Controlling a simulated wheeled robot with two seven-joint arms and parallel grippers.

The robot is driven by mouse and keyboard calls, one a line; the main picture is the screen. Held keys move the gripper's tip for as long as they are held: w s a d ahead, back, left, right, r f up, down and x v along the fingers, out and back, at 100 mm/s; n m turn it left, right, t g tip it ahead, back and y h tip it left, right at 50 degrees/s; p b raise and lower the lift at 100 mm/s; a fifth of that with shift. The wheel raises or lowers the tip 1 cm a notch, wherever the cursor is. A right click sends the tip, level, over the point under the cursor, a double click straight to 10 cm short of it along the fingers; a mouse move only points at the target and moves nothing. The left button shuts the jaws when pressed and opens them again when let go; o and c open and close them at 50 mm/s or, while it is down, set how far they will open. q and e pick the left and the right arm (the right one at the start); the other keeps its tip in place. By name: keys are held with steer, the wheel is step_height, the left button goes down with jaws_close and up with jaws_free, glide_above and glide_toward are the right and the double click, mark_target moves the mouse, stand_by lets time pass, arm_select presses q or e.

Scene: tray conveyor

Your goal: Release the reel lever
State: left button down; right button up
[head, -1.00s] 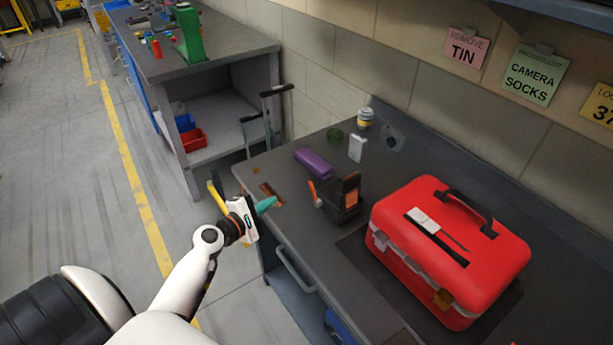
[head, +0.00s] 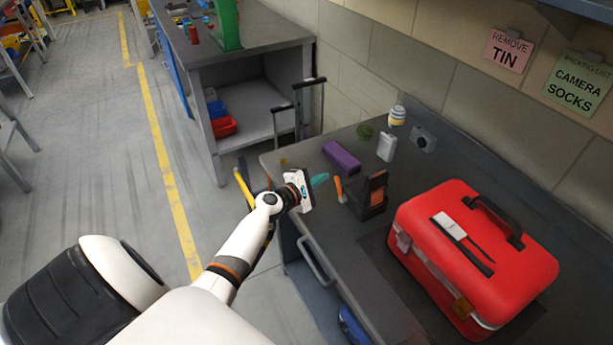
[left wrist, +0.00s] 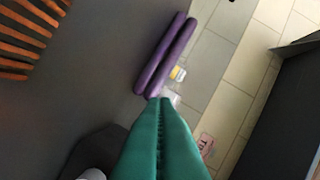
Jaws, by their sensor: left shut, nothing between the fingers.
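A small black device with an orange panel (head: 376,188) stands on the grey desk. An orange lever (head: 339,189) sticks up at its left side; I take this for the reel lever. My left gripper (head: 320,180) has teal fingers, shut and empty, just left of the lever in the head view. Whether they touch it I cannot tell. In the left wrist view the shut fingers (left wrist: 161,103) point toward a purple block (left wrist: 165,55), and orange slats (left wrist: 20,40) show at the upper left. My right gripper is out of view.
A red case (head: 420,235) stands right of the device. The purple block also shows in the head view (head: 341,156), behind the fingers. A white box (head: 387,147), a striped jar (head: 397,115) and a camera (head: 424,139) stand by the wall. The desk front has a drawer handle (head: 317,262).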

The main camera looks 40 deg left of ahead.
mark_target(339, 189)
arm_select(q)
steer(key=d+r+p, duration=0.1)
steer(key=s+d+r+p, duration=0.1)
steer(key=d, duration=0.1)
steer(key=shift+s+p, duration=0.15)
steer(key=shift+p, duration=0.15)
steer(key=shift+s+d+r, duration=0.1)
steer(key=shift+s+d, duration=0.05)
steer(key=shift+d+m+b, duration=0.15)
steer(key=shift+m+b, duration=0.15)
steer(key=shift+b, duration=0.25)
